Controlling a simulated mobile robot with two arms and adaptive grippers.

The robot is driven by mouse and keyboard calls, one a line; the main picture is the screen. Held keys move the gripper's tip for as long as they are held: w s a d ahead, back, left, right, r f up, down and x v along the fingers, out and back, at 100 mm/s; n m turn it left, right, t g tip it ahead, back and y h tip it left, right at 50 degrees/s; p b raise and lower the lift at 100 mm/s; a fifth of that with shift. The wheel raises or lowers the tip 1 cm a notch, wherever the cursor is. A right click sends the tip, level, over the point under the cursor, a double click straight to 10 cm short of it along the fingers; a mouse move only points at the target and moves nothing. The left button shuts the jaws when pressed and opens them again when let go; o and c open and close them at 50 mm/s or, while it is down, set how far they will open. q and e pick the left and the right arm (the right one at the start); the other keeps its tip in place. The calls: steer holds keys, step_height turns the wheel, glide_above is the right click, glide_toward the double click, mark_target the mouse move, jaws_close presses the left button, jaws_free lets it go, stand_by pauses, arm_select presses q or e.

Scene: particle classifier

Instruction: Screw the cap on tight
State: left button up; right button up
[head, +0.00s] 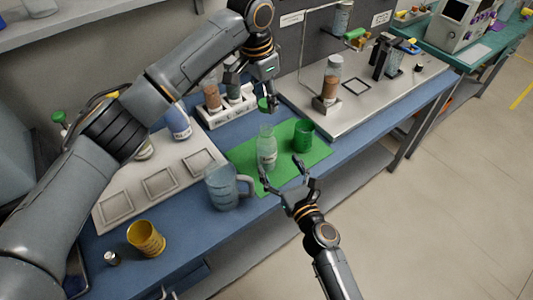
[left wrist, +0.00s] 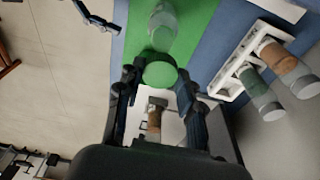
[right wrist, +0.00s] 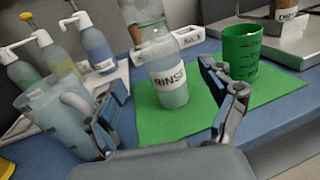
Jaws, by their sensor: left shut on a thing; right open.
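A clear bottle (head: 267,150) stands upright on the green mat (head: 237,152). In the right wrist view the bottle (right wrist: 168,72) bears a label reading RINSE. My left gripper (head: 264,97) is shut on a green cap (head: 263,104) and holds it above the bottle, apart from it. In the left wrist view the cap (left wrist: 160,72) sits between the fingertips, with the bottle (left wrist: 162,30) beyond. My right gripper (head: 281,168) is open at the near side of the bottle. In the right wrist view its fingers lie either side of the bottle, and no contact shows.
A green cup (head: 303,134) stands right of the bottle on the mat. A clear jug (head: 222,188) stands to the left, close to my right gripper. A white rack (head: 228,115) with filled vials is behind. A yellow beaker (head: 146,238) stands further left.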

steer(key=x, duration=0.8)
steer(key=shift+w+a, duration=0.15)
steer(key=shift+w, duration=0.15)
steer(key=shift+c, duration=0.2)
jaws_close()
arm_select(q)
glide_above(267, 130)
steer(key=shift+s+a+f, duration=0.15)
steer(key=shift+f, duration=1.1)
steer(key=shift+s+a+f, duration=0.1)
steer(key=shift+f, duration=1.15)
steer(key=shift+f, duration=0.85)
steer(key=shift+f, duration=0.6)
